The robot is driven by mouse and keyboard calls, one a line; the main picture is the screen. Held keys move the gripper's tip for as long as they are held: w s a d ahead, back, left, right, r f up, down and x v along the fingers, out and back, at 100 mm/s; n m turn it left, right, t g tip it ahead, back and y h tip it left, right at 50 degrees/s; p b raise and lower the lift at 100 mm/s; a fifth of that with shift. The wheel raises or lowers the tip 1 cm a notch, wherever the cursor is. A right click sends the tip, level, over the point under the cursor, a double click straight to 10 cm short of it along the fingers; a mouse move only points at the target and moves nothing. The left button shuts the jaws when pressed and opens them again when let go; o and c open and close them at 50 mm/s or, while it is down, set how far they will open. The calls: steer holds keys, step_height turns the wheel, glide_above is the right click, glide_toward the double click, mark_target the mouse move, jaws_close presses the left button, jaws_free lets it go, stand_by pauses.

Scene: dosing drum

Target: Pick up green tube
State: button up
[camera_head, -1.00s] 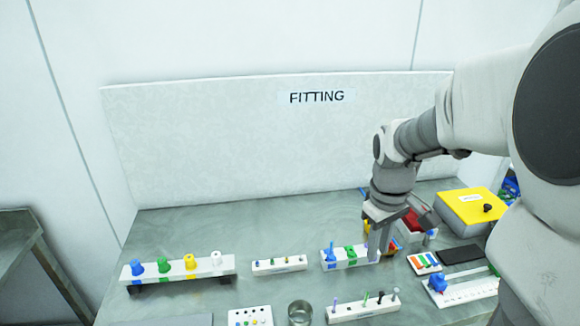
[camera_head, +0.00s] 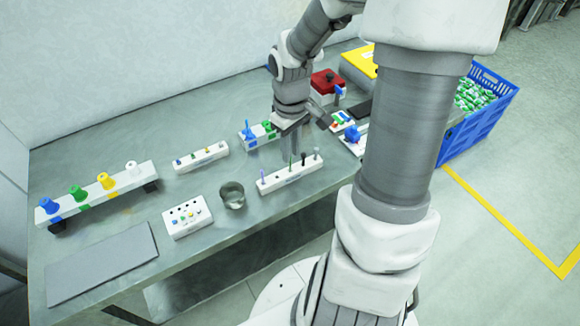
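A short white rack (camera_head: 262,137) holds a blue piece (camera_head: 248,130) and a green piece (camera_head: 268,126). A front white rack (camera_head: 290,174) holds several thin upright pins, one of them green (camera_head: 290,160). I cannot tell which green item is the tube. My gripper (camera_head: 292,143) points down beside the short rack's right end, behind the front rack in the picture. Its fingers are small and partly blurred, so their opening and any hold are unclear.
A long rack (camera_head: 128,186) with coloured funnel-like pieces stands at left. A small rack (camera_head: 201,157), a button box (camera_head: 187,216), a glass cup (camera_head: 233,195) and a grey mat (camera_head: 101,265) are on the bench. A blue crate (camera_head: 483,118) stands at right. My arm hides part of the bench.

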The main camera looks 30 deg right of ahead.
mark_target(290, 167)
step_height(290, 167, down, 5)
steer(key=shift+w+b, duration=0.15)
steer(key=shift+b, duration=0.55)
jaws_close()
